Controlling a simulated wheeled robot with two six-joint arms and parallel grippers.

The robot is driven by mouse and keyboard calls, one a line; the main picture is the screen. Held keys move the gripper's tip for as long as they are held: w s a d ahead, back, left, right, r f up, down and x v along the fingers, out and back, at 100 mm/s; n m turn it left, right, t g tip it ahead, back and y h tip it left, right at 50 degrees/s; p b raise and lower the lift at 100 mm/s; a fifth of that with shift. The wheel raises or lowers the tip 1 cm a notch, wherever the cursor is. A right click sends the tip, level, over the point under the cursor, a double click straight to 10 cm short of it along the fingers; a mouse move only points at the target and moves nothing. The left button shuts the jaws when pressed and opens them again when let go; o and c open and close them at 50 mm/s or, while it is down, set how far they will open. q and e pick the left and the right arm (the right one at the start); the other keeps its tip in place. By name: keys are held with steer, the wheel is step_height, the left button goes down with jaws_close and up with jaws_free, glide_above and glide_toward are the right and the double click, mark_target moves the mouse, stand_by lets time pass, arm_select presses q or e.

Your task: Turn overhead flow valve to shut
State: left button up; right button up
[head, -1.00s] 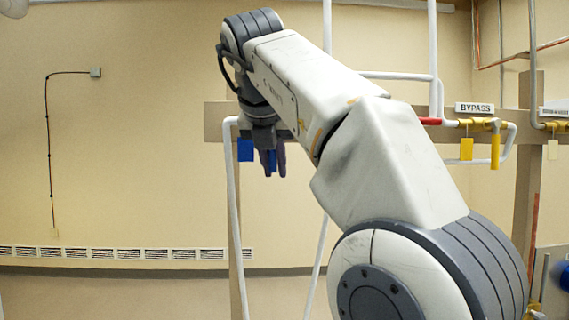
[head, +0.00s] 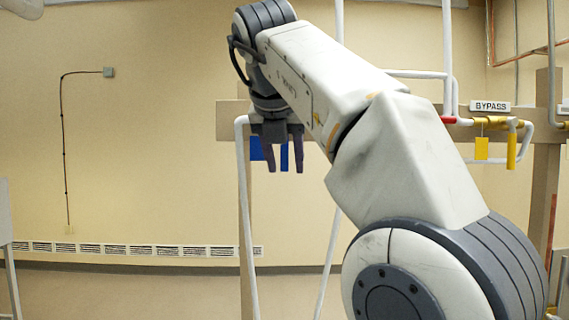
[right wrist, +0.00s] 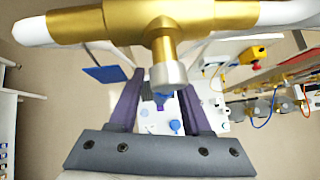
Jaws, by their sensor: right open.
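A brass valve body (right wrist: 150,18) on white pipe fills the top of the right wrist view. Its stem, with a grey round end (right wrist: 168,76), points down toward the space between my fingers. My right gripper (right wrist: 160,88) is open, its purple fingers on either side of that stem end. Whether they touch it is unclear. A blue plate (right wrist: 105,73) is beside the left finger. In the head view my right gripper (head: 284,168) is in front of a blue plate (head: 262,149), and my arm hides the brass valve. My left gripper is out of view.
At the right is a second yellow valve (head: 512,150) with a yellow tag (head: 481,148) under a BYPASS sign (head: 490,107). White pipes (head: 245,220) run down below the beige beam (head: 232,118).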

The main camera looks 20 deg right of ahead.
steer(key=p+v, duration=0.2)
steer(key=v, duration=0.7)
steer(key=shift+s+r+p, duration=0.15)
steer(key=shift+r+p, duration=0.1)
steer(key=shift+p, duration=0.1)
